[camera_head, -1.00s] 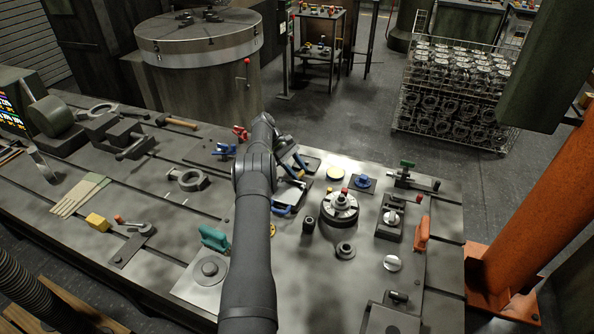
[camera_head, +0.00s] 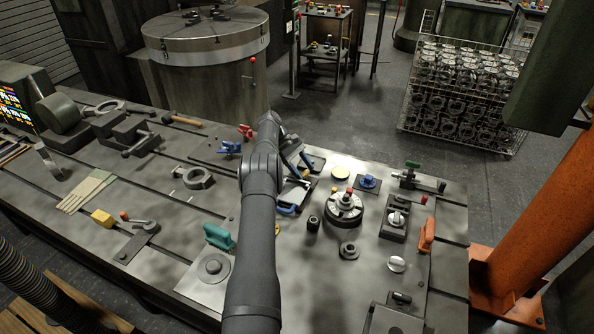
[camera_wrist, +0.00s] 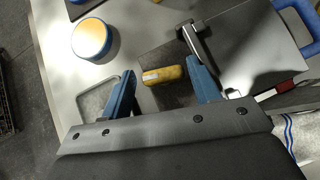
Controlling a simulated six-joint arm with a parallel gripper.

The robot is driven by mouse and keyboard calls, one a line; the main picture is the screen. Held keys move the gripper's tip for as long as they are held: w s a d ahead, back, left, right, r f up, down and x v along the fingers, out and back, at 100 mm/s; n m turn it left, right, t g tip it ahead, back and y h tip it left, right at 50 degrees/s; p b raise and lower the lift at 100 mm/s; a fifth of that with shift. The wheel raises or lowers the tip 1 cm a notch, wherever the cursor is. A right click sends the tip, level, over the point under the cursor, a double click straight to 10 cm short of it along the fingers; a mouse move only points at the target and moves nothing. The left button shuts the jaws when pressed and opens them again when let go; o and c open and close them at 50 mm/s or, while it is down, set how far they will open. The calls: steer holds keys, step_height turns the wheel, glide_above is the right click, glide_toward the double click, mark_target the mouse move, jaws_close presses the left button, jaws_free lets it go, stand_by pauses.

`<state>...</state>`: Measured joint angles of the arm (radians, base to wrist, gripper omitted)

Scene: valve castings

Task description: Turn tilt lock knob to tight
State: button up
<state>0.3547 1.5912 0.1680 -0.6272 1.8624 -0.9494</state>
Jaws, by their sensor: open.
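No label marks the tilt lock knob, so I cannot tell for sure which part it is. In the wrist view a small yellow oblong knob (camera_wrist: 162,75) shows between the two blue fingers of my gripper (camera_wrist: 160,70). The fingers are spread, with visible gaps on both sides of it. I cannot tell its height relative to the fingertips. A metal bar (camera_wrist: 193,40) shows by the right fingertip. In the head view my arm reaches over the bench and hides most of my gripper and what is under it.
A yellow-topped round pot (camera_wrist: 90,38) stands left of the fingers in the wrist view. In the head view a round chuck-like fixture (camera_head: 344,207), a black knob (camera_head: 313,223), a blue knob (camera_head: 367,181) and a lever plate (camera_head: 395,218) stand to the right. An orange handle (camera_head: 427,234) is near the bench edge.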

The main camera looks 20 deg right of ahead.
steer(key=shift+s+a+f+n+h, duration=0.1)
steer(key=shift+a+n+h, duration=0.15)
steer(key=shift+n, duration=0.25)
